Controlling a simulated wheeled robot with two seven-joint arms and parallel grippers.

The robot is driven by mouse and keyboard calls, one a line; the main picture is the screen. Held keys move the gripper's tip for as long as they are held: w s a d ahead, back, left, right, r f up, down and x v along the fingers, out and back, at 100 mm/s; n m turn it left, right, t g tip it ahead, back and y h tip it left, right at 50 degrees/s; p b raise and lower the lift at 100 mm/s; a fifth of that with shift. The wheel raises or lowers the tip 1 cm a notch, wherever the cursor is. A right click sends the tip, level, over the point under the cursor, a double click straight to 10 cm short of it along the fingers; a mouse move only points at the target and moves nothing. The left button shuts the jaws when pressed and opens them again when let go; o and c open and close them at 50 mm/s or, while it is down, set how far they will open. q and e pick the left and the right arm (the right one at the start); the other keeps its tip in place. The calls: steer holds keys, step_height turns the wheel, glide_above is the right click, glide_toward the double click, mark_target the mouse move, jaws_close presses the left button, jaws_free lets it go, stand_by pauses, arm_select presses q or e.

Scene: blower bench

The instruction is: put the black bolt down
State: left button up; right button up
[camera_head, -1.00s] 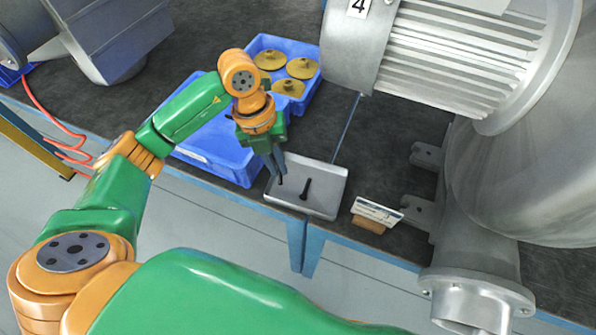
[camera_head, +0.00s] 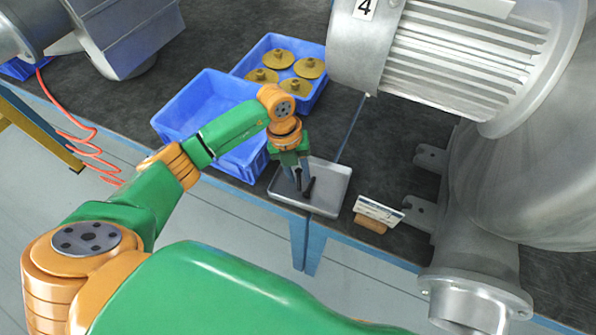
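A black bolt (camera_head: 308,190) shows on the metal tray (camera_head: 335,200) at the bench's front edge. My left gripper (camera_head: 298,186) points down over the tray, with its fingers apart, just left of the bolt in the picture. The fingertips are dark and overlap the bolt closely, so I cannot tell whether they touch it. I see nothing clearly held between the fingers. My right gripper is not in view.
An empty blue bin (camera_head: 190,115) stands left of the tray, and a blue bin (camera_head: 316,100) with several brass-coloured discs (camera_head: 311,68) stands behind it. A small card on a wooden block (camera_head: 371,224) and a large grey blower (camera_head: 530,165) stand to the right.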

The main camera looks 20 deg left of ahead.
arm_select(q)
steer(key=shift+a, duration=0.1)
stand_by(0.3)
steer(key=v, duration=1.2)
steer(key=shift+b, duration=0.45)
